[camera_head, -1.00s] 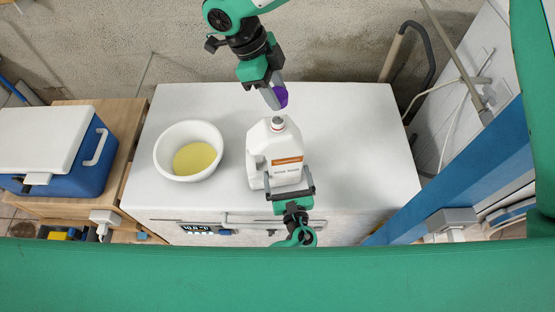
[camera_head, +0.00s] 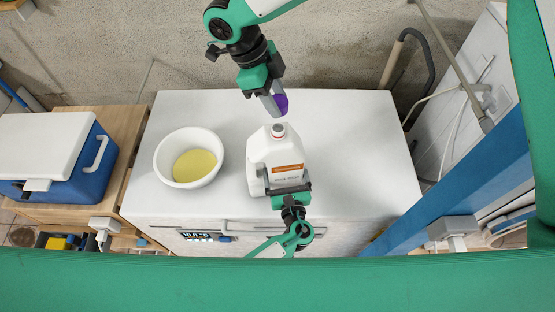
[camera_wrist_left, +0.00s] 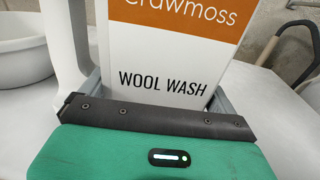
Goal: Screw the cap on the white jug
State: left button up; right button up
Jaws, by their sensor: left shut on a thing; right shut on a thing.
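The white jug (camera_head: 262,152) with an orange label stands upright on the white worktop, its open neck (camera_head: 278,131) facing up. My left gripper (camera_head: 289,184) is shut on the jug's lower body from the front. The left wrist view shows the jug's label (camera_wrist_left: 170,62), reading "WOOL WASH", between the fingers. My right gripper (camera_head: 271,100) comes in from the top and is shut on the purple cap (camera_head: 282,104). The cap is apart from the jug, held just beyond its neck in the picture. The fingers hide part of the cap.
A white bowl (camera_head: 160,165) with yellow contents stands left of the jug. A blue cooler box (camera_head: 80,172) with a white lid sits on a wooden surface further left. The worktop (camera_head: 360,150) right of the jug is clear. A blue post (camera_head: 470,170) stands at the right.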

aim_at(279, 128)
jog(key=shift+f, duration=2.4)
jog(key=shift+f, duration=0.9)
jog(key=shift+f, duration=0.55)
pick_arm(q)
jog(key=c, duration=0.5)
pick_arm(e)
jog(key=o, duration=0.9)
